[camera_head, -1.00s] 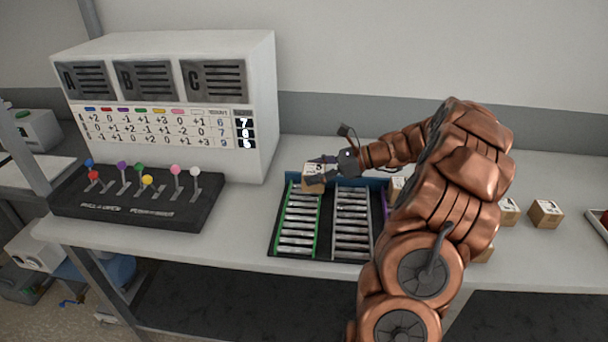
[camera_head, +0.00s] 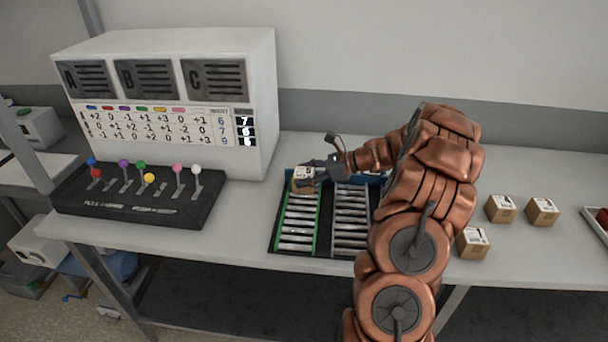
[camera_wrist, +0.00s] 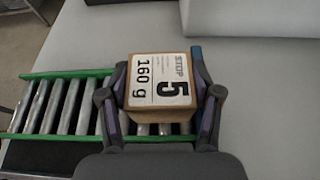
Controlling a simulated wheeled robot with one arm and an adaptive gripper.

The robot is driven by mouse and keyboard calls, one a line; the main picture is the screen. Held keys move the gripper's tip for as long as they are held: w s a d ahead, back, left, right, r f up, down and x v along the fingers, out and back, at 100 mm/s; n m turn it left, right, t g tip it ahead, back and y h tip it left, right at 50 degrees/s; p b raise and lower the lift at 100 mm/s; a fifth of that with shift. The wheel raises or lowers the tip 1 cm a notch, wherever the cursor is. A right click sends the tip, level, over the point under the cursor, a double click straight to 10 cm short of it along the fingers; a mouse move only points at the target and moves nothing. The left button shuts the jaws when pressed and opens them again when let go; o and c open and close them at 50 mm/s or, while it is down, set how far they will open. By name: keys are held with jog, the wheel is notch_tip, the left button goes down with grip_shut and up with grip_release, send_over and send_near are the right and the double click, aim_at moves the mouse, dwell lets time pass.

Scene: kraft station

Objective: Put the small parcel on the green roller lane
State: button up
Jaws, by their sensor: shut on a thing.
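The small parcel (camera_wrist: 160,88) is a brown box with a white label reading "STOP 5" and "160 g". My gripper (camera_wrist: 160,105) is shut on it, one finger on each side. In the head view the parcel (camera_head: 303,178) is at the back end of the green roller lane (camera_head: 299,222), and my gripper (camera_head: 318,174) reaches it from the right. The green-edged lane (camera_wrist: 60,76) also runs behind and under the parcel in the wrist view. I cannot tell whether the parcel touches the rollers.
A grey-edged roller lane (camera_head: 351,220) lies right of the green one. Several other parcels, one of them here (camera_head: 473,242), stand on the table right of my arm. A black lever panel (camera_head: 140,200) and a white display cabinet (camera_head: 170,100) stand on the left.

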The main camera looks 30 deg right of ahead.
jog(key=shift+f, duration=0.1)
jog(key=o, duration=1.4)
jog(key=b+v, duration=0.2)
jog(key=v, duration=1)
